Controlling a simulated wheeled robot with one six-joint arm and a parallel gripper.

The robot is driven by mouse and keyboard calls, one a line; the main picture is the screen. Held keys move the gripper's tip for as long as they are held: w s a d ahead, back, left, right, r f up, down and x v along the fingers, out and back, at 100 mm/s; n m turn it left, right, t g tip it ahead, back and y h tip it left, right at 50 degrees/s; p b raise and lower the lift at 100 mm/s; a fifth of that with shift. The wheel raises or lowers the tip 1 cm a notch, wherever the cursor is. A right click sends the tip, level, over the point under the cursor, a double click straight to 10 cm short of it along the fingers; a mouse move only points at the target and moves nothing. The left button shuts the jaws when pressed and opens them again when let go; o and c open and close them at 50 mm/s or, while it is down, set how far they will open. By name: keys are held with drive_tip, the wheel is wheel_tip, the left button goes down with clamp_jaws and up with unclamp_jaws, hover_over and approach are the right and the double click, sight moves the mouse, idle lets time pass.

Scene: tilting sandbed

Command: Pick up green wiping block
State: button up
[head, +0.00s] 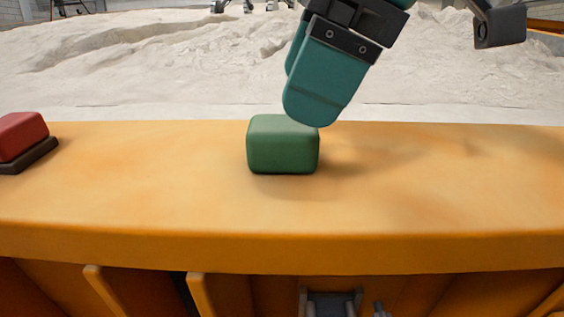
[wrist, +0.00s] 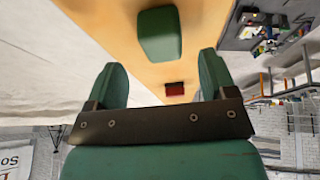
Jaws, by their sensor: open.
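The green wiping block (head: 283,146) sits on the orange ledge (head: 420,200), near the middle in the head view. It also shows at the top of the wrist view (wrist: 160,34), beyond the fingertips and between their lines. My gripper (head: 305,100) has teal fingers and is tilted, just above and behind the block's right side in the head view. In the wrist view my two fingers (wrist: 160,75) are spread apart with nothing between them. I cannot tell from the head view whether a finger touches the block.
A red block on a dark base (head: 22,138) lies at the ledge's left end; a small red item (wrist: 174,89) shows farther along in the wrist view. Pale sand (head: 180,70) stretches behind the ledge. The ledge right of the green block is clear.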

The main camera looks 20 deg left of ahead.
sight(287, 122)
drive_tip(key=shift+x, duration=2.7)
drive_tip(key=shift+s, duration=0.2)
drive_tip(key=c, duration=1)
wheel_tip(287, 122, up, 10)
drive_tip(key=p, duration=0.3)
drive_tip(key=shift+r+p, duration=0.1)
drive_tip(key=shift+p, duration=0.3)
